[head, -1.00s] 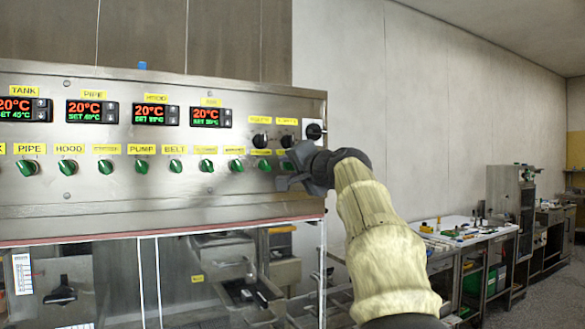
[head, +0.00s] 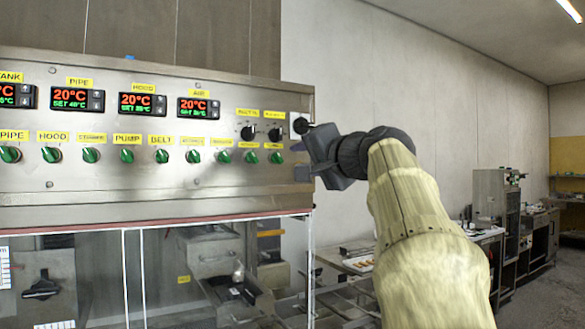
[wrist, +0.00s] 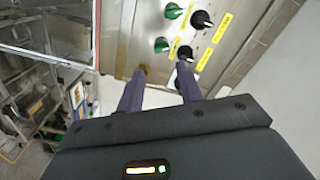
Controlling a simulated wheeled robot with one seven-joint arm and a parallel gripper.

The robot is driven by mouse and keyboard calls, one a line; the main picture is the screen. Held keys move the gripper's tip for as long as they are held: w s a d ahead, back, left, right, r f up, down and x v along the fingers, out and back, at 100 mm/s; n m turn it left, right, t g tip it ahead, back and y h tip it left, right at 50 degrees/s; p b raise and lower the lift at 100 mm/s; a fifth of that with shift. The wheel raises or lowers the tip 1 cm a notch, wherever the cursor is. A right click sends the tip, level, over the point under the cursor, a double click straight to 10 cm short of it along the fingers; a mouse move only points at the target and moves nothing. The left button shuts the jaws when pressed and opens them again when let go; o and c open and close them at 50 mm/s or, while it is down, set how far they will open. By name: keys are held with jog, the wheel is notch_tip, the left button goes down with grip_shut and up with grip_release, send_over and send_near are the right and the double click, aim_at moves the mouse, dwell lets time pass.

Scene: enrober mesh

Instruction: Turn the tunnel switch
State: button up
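The steel control panel (head: 110,190) carries a row of green switches under yellow labels. PIPE, HOOD, PUMP and BELT are readable; the labels farther right are too small to read, so I cannot tell which switch is the tunnel one. The rightmost green switch (head: 276,157) shows left of my gripper (head: 299,160). My gripper is open and empty at the panel's right edge, apart from the green switches. In the wrist view, two green switches (wrist: 161,45) lie beyond the fingers (wrist: 162,72), with nothing gripped between the tips.
Two black knobs (head: 248,133) sit above the right end of the green row. Another black knob (head: 301,126) is at the panel's corner, close above my gripper. Displays (head: 199,108) line the panel's top. A worktable (head: 352,258) stands behind on the right.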

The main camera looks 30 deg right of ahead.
jog(key=s, duration=0.6)
jog(key=shift+s+b, duration=0.2)
jog(key=shift+b, duration=0.25)
jog(key=shift+d, duration=0.1)
